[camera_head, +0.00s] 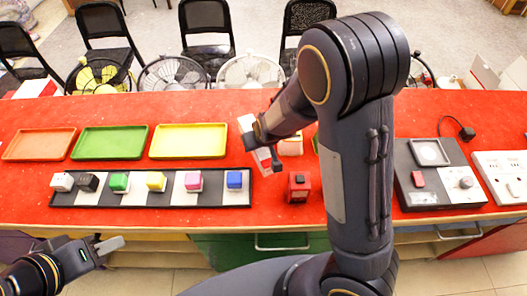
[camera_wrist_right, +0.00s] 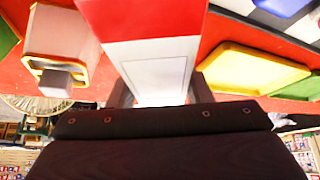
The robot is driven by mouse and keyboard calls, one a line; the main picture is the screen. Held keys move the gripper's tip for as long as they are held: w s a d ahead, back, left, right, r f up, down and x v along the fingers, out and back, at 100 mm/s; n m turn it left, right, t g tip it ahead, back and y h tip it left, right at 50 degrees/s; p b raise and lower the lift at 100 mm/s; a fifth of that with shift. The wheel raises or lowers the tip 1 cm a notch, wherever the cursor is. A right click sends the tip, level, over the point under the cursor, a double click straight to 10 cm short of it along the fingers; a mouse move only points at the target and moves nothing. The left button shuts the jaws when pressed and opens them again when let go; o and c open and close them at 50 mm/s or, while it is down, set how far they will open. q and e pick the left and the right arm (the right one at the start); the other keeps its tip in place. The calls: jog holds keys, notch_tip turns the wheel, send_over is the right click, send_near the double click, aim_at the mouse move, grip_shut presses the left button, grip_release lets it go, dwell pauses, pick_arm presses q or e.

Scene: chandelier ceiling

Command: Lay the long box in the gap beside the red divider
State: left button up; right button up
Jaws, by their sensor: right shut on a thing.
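The long box, white and red, is held by my right gripper (camera_head: 258,142) above the red table, behind the right end of the strip of blocks. Its white end (camera_head: 246,123) shows in the head view. In the wrist view the box (camera_wrist_right: 158,72) stretches away from my right gripper (camera_wrist_right: 160,102), which is shut on it. My left gripper (camera_head: 110,245) is in front of the table at lower left, with nothing visible in it; its finger spacing is unclear. I cannot make out the red divider or the gap; my right arm hides part of the table.
A black-and-white strip (camera_head: 130,198) carries several coloured blocks. A red block (camera_head: 299,187) stands right of it. Orange (camera_head: 38,144), green (camera_head: 110,142) and yellow (camera_head: 188,140) trays lie behind. A control panel (camera_head: 440,188) and socket strip (camera_head: 500,175) are at right.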

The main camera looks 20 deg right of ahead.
jog(key=shift+s+d+f, duration=0.1)
jog(key=shift+d+f, duration=0.8)
jog(key=shift+f, duration=1.75)
jog(key=o, duration=0.7)
jog(key=shift+f, duration=0.1)
jog(key=shift+c, duration=0.2)
jog(key=shift+o, duration=0.5)
